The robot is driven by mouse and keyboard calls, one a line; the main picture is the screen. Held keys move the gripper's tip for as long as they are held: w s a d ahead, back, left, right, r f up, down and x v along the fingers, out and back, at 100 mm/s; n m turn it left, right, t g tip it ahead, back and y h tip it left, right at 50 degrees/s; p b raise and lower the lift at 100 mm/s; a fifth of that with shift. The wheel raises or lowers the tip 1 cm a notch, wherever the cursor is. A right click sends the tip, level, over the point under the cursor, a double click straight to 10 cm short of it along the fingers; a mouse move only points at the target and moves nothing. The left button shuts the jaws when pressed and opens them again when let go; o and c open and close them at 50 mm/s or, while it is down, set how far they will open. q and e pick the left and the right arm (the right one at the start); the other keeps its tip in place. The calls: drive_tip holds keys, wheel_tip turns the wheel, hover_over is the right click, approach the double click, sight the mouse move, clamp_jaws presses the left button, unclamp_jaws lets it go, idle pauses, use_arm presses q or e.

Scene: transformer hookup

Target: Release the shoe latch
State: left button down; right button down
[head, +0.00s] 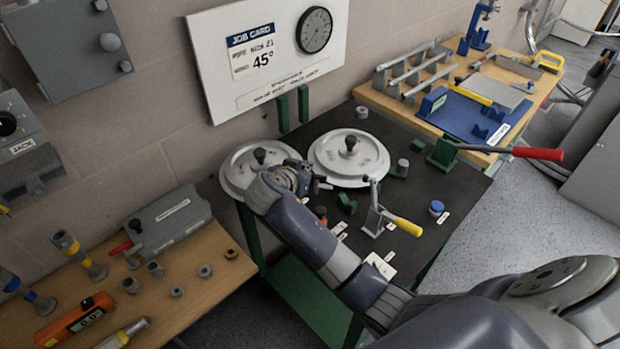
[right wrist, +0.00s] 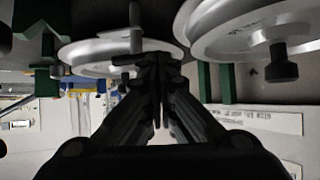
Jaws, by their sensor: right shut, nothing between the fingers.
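Two round grey shoes with black knobs lie on the dark bench top in the head view, a left shoe (head: 234,176) and a right shoe (head: 345,168). Both also show upside down in the right wrist view. My right gripper (head: 324,184) is low over the bench between them, its arm partly covering the left shoe. In the right wrist view its fingers (right wrist: 158,62) are together and empty, close to a small grey upright post (right wrist: 135,14); I cannot tell if they touch. A toggle lever with a yellow handle (head: 408,227) stands to the right. I cannot tell which part is the shoe latch. My left gripper is out of view.
A long lever with a red grip (head: 537,153) juts over the bench's right side. A blue-topped cylinder (head: 437,207) stands near the right edge. Wooden tables with tools flank the bench. A job card board (head: 215,85) reading 45° is on the wall behind.

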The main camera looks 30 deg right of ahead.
drive_tip(key=shift+w+f+m+g+h+b, duration=0.15)
drive_tip(key=shift+w+m+g+h+b, duration=0.1)
drive_tip(key=shift+m+g+h+b, duration=0.35)
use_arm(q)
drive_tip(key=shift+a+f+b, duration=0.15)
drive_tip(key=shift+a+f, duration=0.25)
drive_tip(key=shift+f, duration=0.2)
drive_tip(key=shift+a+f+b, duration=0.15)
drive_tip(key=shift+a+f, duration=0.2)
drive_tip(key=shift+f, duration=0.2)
use_arm(e)
drive_tip(key=shift+w+d, duration=0.15)
drive_tip(key=shift+w, duration=0.15)
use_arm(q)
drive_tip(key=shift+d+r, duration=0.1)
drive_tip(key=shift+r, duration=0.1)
use_arm(e)
drive_tip(key=shift+d+r+y, duration=0.1)
drive_tip(key=shift+r+y, duration=0.1)
drive_tip(key=shift+y, duration=0.1)
drive_tip(key=shift+s+d+p, duration=0.1)
drive_tip(key=shift+s+p, duration=0.15)
drive_tip(key=shift+p, duration=0.05)
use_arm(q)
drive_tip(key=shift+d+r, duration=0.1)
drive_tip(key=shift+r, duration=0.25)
use_arm(e)
drive_tip(key=shift+s+d, duration=0.3)
drive_tip(key=shift+s, duration=0.1)
